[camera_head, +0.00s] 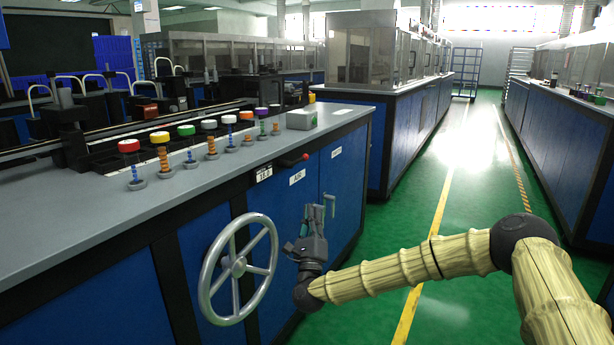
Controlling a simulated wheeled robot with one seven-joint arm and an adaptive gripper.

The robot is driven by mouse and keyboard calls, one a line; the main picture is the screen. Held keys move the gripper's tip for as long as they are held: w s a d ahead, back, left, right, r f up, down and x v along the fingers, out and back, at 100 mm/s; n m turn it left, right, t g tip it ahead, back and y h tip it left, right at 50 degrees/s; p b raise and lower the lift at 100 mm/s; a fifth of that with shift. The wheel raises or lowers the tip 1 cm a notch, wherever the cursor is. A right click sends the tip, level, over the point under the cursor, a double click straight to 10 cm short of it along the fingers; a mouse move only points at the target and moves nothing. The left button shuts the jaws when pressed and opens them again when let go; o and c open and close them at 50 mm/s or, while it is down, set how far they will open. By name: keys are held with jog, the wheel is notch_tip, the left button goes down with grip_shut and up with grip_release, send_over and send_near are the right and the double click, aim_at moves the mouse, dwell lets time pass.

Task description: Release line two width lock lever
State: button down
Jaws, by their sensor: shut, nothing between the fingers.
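My gripper (316,212) points upward in front of the blue cabinet face, right of the large handwheel, with its fingers shut and empty. A short dark lever with a red knob (305,157) sticks out from the bench's front edge, above my gripper and apart from it. I cannot tell for sure that this is the width lock lever of line two. A thin grey handle (332,205) stands on the cabinet just right of my fingers; I cannot tell whether they touch it.
A grey handwheel (238,266) juts from the cabinet left of my gripper. A small display (264,174) and white labels (297,177) sit along the bench edge. Several coloured knobs stand on the grey bench top (160,205). The green aisle floor (465,215) is open to the right.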

aim_at(299, 161)
jog(key=shift+w, duration=0.1)
jog(key=s+a+r+b+x, duration=0.1)
jog(key=b+x, duration=0.3)
jog(key=x, duration=0.8)
jog(key=shift+w+a+r+b, duration=0.2)
jog(key=shift+a+r+b, duration=0.25)
jog(key=shift+r, duration=0.1)
